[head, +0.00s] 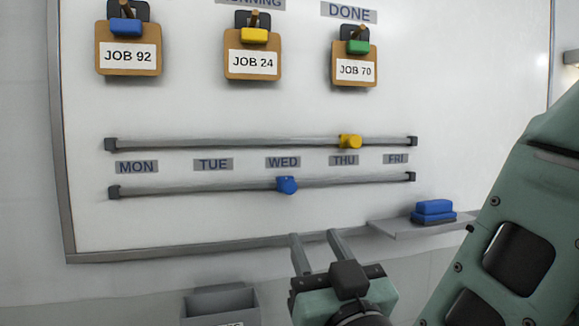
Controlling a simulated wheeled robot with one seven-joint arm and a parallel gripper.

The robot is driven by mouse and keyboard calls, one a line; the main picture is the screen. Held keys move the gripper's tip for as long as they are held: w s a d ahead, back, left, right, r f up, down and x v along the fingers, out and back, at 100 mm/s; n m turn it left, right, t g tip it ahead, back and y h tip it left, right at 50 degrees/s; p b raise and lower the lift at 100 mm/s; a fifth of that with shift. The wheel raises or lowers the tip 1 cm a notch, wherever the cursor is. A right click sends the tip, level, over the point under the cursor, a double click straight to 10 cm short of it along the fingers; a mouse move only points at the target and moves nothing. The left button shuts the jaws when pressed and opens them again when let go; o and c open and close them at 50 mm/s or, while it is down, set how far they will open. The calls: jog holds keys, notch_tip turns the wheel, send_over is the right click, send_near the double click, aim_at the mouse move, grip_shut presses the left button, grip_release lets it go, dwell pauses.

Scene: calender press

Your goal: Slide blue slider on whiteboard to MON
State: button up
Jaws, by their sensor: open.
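The blue slider (287,185) sits on the lower rail (215,187) of the whiteboard (210,222), just under the WED label (283,162). The MON label (136,167) is near the left end, between the two rails. My gripper (316,237) is at the board's bottom edge, below and a little right of the blue slider, with its two fingers apart and pointing up. Nothing is between the fingers, and they are clear of the slider in the picture.
A yellow slider (350,141) is on the upper rail (230,144) near THU. A ledge (405,230) with a blue eraser (434,208) juts out at lower right. A grey bin (222,306) is below the board. Clipboards (128,58) hang above. The lower rail is clear left of the blue slider.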

aim_at(290, 189)
jog(key=p, duration=0.3)
jog(key=shift+w+r, duration=0.1)
jog(key=shift+r, duration=0.3)
jog(key=p+x, duration=0.2)
jog(key=x, duration=0.5)
jog(key=p+x, duration=0.2)
jog(key=x, duration=0.5)
jog(key=shift+w+a+f, duration=0.1)
jog(key=shift+w+f, duration=0.05)
jog(key=shift+w, duration=0.1)
